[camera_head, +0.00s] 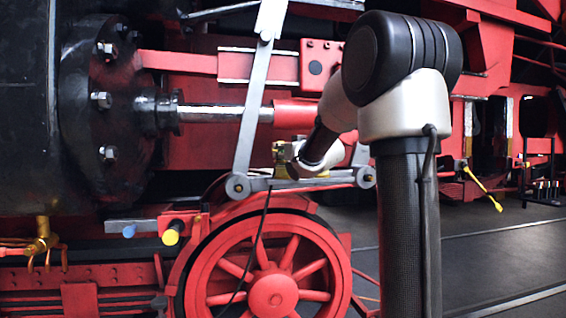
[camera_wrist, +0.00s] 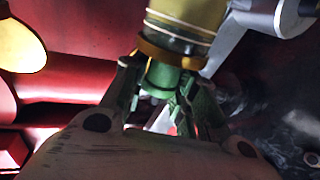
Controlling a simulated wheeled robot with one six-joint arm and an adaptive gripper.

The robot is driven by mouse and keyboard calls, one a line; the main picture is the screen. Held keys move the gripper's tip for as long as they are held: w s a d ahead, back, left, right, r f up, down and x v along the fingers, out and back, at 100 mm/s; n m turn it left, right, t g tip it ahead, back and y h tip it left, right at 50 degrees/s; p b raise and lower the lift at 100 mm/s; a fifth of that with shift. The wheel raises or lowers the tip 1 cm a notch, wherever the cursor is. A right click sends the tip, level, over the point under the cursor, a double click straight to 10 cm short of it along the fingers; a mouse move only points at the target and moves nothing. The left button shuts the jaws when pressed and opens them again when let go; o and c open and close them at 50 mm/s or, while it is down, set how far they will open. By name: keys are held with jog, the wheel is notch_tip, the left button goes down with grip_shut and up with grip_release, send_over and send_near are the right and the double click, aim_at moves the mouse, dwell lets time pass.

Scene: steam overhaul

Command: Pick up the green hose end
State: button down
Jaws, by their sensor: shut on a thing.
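In the wrist view the green hose end (camera_wrist: 161,77) is a short green cylinder under an orange-brown ring and a wider yellow part with pale bands. My gripper (camera_wrist: 159,88) has a finger on each side of the green cylinder and is shut on it. The yellow part extends up out of the picture. In the head view a small yellowish piece (camera_head: 281,153) shows beside the end of my arm, in front of the red machine. My fingers and the green part cannot be made out there.
A black cylinder cover (camera_head: 100,100) with bolts is at left. Blue (camera_head: 129,231) and yellow (camera_head: 172,233) capped ends sit low left. Open floor (camera_head: 500,255) lies right.

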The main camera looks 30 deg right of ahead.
jog(key=shift+r, duration=0.1)
notch_tip(320, 180, up, 10)
jog(key=shift+f, duration=0.1)
dwell(0.4)
dwell(0.4)
